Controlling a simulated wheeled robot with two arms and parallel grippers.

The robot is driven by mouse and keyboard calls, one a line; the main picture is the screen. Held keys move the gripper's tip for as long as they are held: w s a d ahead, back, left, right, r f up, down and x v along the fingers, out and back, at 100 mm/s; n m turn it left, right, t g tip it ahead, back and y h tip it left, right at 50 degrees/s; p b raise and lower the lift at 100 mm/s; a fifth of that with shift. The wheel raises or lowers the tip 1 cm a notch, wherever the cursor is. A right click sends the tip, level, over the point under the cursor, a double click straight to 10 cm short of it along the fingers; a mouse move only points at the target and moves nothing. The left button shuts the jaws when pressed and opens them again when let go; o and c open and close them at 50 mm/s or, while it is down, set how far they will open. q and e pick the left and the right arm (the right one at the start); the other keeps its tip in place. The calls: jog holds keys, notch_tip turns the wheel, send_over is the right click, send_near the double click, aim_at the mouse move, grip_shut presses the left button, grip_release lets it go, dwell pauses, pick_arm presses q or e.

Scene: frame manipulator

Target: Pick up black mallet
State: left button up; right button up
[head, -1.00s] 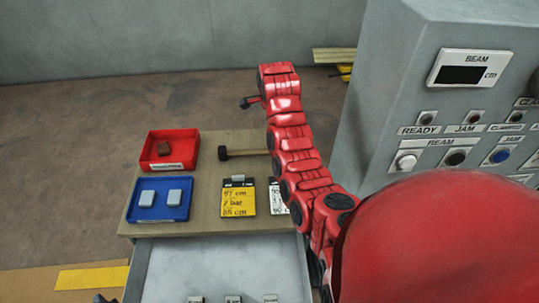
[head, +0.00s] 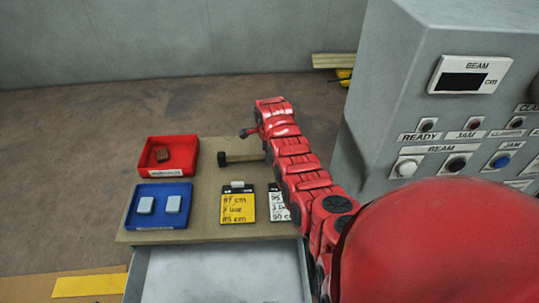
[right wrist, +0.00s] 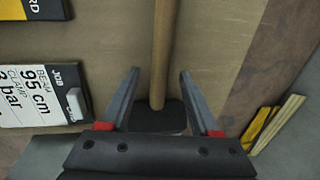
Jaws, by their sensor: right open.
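The mallet (head: 241,157) lies on the wooden tabletop in the head view, with a dark block at its left end and a wooden handle running right until my right arm hides it. In the right wrist view a wooden handle (right wrist: 161,50) runs down from the top edge to a dark block (right wrist: 158,118). My right gripper (right wrist: 158,100) is open, with one finger on each side of this block. No grip on it shows, and the height gap cannot be told. In the head view my arm mostly hides this gripper. My left gripper is not in view.
A red tray (head: 147,170) and a blue tray (head: 134,218) stand on the left of the table. A yellow card (head: 238,207) and a white card (head: 278,203) lie in front. An open drawer (head: 215,270) is below. A grey control cabinet (head: 410,75) rises at right.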

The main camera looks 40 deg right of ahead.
jog(key=shift+w+d+f, duration=0.1)
jog(key=shift+w+f, duration=0.05)
jog(key=shift+f, duration=0.65)
grip_shut()
dwell(1.0)
